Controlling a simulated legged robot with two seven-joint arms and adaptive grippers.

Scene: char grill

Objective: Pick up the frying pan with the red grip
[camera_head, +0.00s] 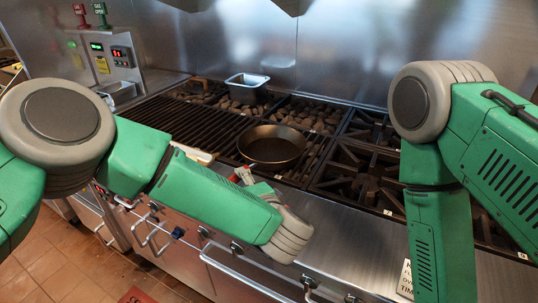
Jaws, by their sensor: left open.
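The dark round frying pan (271,147) sits on the grill grate near the front edge of the cooktop. Its red grip (243,174) points toward the front and is partly hidden behind my left arm. My left gripper (240,179) is at the grip, mostly hidden behind my forearm and wrist. It is open, and I cannot tell whether it touches the grip. My right arm comes down at the right of the view, and its gripper is out of the picture.
A small metal pan (247,87) stands at the back of the grill. Open burners (360,180) lie right of the frying pan. A rail and knobs run along the front below. A pale object (195,154) lies left of the frying pan.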

